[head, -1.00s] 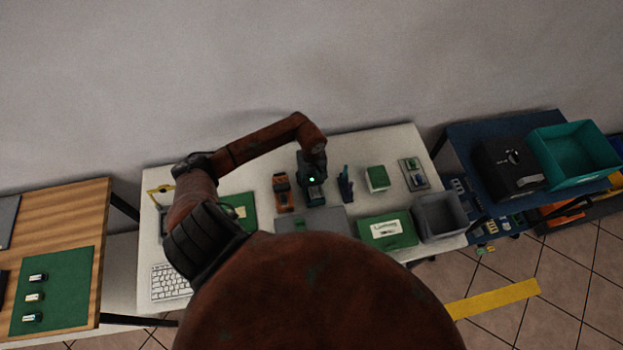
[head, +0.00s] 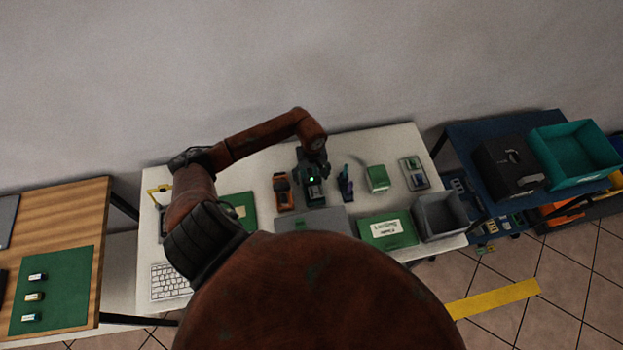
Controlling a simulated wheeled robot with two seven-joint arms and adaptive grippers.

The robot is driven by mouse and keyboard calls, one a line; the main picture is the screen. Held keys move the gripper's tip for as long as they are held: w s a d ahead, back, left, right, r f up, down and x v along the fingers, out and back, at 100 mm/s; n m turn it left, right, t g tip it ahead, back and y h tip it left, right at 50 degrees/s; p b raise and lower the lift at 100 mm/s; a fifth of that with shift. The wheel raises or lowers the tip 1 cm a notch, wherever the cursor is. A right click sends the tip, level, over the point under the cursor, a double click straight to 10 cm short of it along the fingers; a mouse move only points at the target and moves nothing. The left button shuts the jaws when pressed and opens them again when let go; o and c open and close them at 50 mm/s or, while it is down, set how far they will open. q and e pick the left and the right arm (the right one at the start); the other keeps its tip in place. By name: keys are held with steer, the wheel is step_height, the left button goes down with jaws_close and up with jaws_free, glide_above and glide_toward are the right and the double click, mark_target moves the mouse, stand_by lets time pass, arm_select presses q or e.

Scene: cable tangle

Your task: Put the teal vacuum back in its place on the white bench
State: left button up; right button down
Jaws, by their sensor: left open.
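The white bench (head: 262,172) stands against the wall in the middle of the head view. My left gripper (head: 314,194) points down over its middle, with a small green light on it. It is open, but its fingertips are hard to make out. A small dark upright item with teal and purple parts (head: 346,184) stands just right of the gripper, apart from it. It may be the teal vacuum, but it is too small to be sure. What lies directly under the gripper is hidden. My right gripper is not in view.
An orange and black tool (head: 283,191) stands close left of the gripper. A green box (head: 377,178), a small device (head: 414,173), a grey bin (head: 440,215) and a labelled green case (head: 388,230) are to the right. A flat grey case (head: 300,220) lies in front.

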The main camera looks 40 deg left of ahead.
arm_select(q)
step_height(320, 180, up, 9)
steer(key=shift+r+b, duration=0.15)
steer(key=shift+b, duration=0.65)
steer(key=shift+r, duration=0.45)
